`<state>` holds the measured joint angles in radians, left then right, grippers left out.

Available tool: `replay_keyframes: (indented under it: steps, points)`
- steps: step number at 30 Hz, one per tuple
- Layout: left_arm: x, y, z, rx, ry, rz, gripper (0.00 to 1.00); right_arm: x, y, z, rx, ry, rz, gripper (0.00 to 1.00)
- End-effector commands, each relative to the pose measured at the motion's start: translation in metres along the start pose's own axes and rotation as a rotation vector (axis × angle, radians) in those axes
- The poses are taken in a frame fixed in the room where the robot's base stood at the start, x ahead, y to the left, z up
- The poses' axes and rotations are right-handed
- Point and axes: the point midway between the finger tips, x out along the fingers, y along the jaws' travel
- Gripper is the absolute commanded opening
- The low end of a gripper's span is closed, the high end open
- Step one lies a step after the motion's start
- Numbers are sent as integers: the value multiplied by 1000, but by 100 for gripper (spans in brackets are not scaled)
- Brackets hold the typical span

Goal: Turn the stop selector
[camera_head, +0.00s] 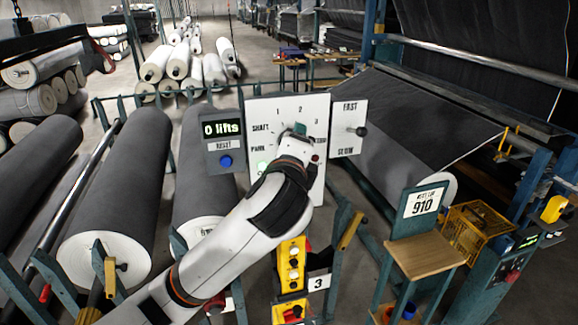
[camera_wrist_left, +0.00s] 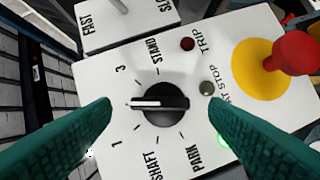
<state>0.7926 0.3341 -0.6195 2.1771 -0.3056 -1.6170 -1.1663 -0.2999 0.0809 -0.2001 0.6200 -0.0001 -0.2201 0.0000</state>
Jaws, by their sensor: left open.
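The stop selector is a round black knob (camera_wrist_left: 172,104) with a white pointer bar, on a white panel (camera_head: 262,112). In the left wrist view the bar points left, between the marks 1 and 3. The label there is hidden by a finger; in the head view a 2 stands at the top. SHAFT, STAND and PARK are also printed around the knob. My left gripper (camera_head: 297,136) is at the panel, its green fingers (camera_wrist_left: 160,108) apart on either side of the knob, with gaps visible. My arm hides much of the panel in the head view. My right gripper is not in view.
A red button on a yellow disc (camera_wrist_left: 245,72) is beside the knob. A FAST/SLOW toggle plate (camera_head: 348,112) adjoins the panel's right. A "0 lifts" display box (camera_head: 221,142) with a blue reset button is at its left. Large grey rolls (camera_head: 120,185) lie left; a wooden stand (camera_head: 426,257) is right.

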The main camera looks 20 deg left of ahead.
Motion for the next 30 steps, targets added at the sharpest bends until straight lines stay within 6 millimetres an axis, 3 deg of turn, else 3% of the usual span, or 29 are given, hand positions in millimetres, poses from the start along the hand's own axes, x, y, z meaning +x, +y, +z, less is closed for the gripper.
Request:
replay_keyframes:
  steps: [6,13,18,30]
  points:
    - [-48,-2,2,-3,-5,6,69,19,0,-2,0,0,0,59]
    - [-87,-2,1,0,-2,2,69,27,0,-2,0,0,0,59]
    - [-98,-2,1,0,-1,-1,69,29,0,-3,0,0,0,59]
    - [-99,-2,0,1,-1,-2,69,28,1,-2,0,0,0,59]
